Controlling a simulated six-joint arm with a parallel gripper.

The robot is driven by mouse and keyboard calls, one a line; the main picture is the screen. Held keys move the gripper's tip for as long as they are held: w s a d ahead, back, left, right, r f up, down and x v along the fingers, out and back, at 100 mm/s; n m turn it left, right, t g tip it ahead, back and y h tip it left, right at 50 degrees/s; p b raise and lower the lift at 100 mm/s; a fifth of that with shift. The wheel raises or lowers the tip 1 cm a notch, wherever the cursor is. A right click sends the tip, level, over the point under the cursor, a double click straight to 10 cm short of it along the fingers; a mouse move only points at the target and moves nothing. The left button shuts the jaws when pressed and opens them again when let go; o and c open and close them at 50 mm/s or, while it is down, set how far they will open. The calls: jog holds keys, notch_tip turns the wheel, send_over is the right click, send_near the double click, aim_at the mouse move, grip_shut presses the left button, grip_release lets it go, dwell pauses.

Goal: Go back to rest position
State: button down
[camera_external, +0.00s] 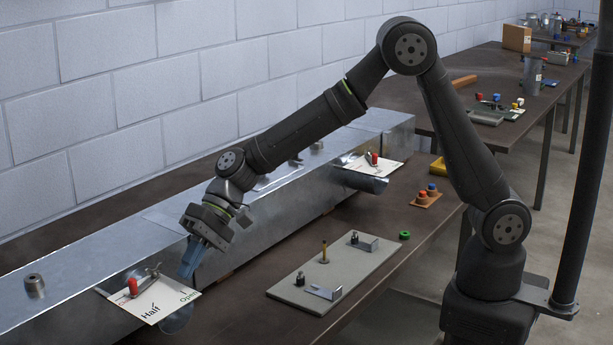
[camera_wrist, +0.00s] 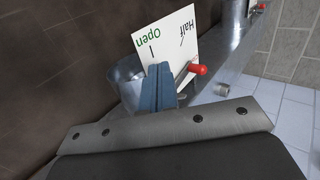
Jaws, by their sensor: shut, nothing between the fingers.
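My gripper (camera_external: 190,258) is shut and empty, its blue fingers pointing down beside the near damper plate (camera_external: 165,305). The plate is a white card marked "Half" and "Open", fixed on the side of the metal duct (camera_external: 270,222). A lever with a red knob (camera_external: 132,287) lies over the card. In the wrist view the closed fingers (camera_wrist: 157,72) overlap the card (camera_wrist: 178,38), with the red knob (camera_wrist: 199,69) just to their right. I cannot tell whether the fingers touch the card or lever.
A second card with a red-knobbed lever (camera_external: 374,160) sits farther along the duct. A grey board (camera_external: 335,272) with small brackets lies on the dark table, near a green ring (camera_external: 404,235) and a wooden block with knobs (camera_external: 426,198). A black post (camera_external: 585,150) stands at right.

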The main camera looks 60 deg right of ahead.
jog(key=w+d+r+n+g, duration=0.1)
jog(key=w+d+r, duration=0.1)
jog(key=d+r, duration=0.4)
jog(key=d, duration=0.5)
jog(key=shift+d+n, duration=0.25)
jog(key=shift+n, duration=0.05)
jog(key=shift+a, duration=0.1)
jog(key=s+a+f+m+t+h, duration=0.1)
jog(key=s+a+f+m+t, duration=0.25)
jog(key=a+m+t, duration=0.35)
jog(key=m+t, duration=0.4)
jog(key=m, duration=0.1)
send_near(138, 290)
jog(key=shift+a+f+h, duration=0.3)
jog(key=shift+a+f, duration=0.05)
jog(key=shift+a, duration=0.4)
jog(key=w+a, duration=0.2)
jog(key=shift+w+a+f, duration=0.1)
jog(key=shift+w+f, duration=0.05)
jog(key=shift+w, duration=0.1)
jog(key=shift+w+a, duration=0.4)
jog(key=shift+w, duration=0.1)
